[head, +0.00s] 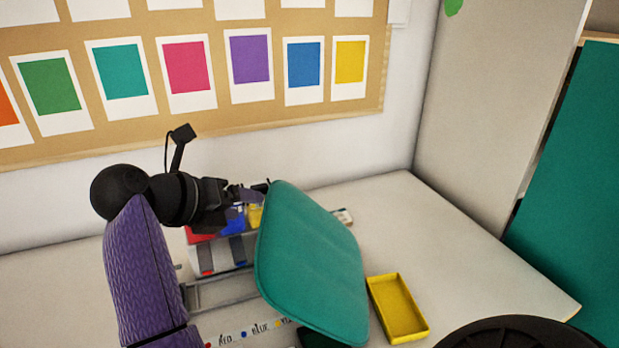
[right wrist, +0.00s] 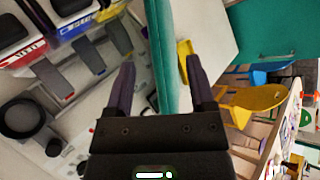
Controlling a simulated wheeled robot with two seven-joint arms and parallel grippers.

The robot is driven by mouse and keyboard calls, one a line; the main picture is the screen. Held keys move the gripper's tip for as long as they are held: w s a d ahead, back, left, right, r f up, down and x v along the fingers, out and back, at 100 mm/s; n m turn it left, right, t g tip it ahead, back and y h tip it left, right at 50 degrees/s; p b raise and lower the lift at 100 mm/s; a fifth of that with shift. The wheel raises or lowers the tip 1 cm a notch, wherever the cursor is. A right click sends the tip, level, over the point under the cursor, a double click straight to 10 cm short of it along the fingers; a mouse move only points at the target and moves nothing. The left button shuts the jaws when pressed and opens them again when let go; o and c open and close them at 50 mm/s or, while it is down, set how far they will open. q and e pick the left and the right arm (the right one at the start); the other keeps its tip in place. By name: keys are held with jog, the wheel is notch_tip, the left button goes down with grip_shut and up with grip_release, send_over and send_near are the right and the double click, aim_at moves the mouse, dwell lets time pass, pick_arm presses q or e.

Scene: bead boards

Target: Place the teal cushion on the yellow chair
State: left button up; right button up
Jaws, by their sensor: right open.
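The teal cushion (head: 312,268) is tilted up above the table in the head view. My right gripper (head: 258,192) is at its upper left edge. In the right wrist view the cushion (right wrist: 163,45) shows as a narrow teal band running between the two spread fingers of my right gripper (right wrist: 161,75). The gripper is open, with a gap visible on both sides of the band. The yellow chair (right wrist: 255,98) is at the right in the right wrist view, beyond the table. My left gripper is not in view.
A shallow yellow tray (head: 398,308) lies on the pale table (head: 490,250), right of the cushion. A sorter with red, blue and yellow parts (head: 215,254) stands behind and left of it. A pinboard with colour cards (head: 215,108) hangs behind. The table's right part is clear.

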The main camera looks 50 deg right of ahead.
aim_at(267, 209)
jog(key=b+x, duration=0.1)
jog(key=x, duration=0.6)
jog(key=shift+f+b, duration=0.3)
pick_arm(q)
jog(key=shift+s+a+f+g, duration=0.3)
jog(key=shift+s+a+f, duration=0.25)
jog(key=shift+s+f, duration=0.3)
pick_arm(e)
jog(key=shift+c, duration=0.2)
grip_shut()
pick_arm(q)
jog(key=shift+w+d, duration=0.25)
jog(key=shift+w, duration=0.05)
pick_arm(e)
jog(key=shift+r, duration=0.1)
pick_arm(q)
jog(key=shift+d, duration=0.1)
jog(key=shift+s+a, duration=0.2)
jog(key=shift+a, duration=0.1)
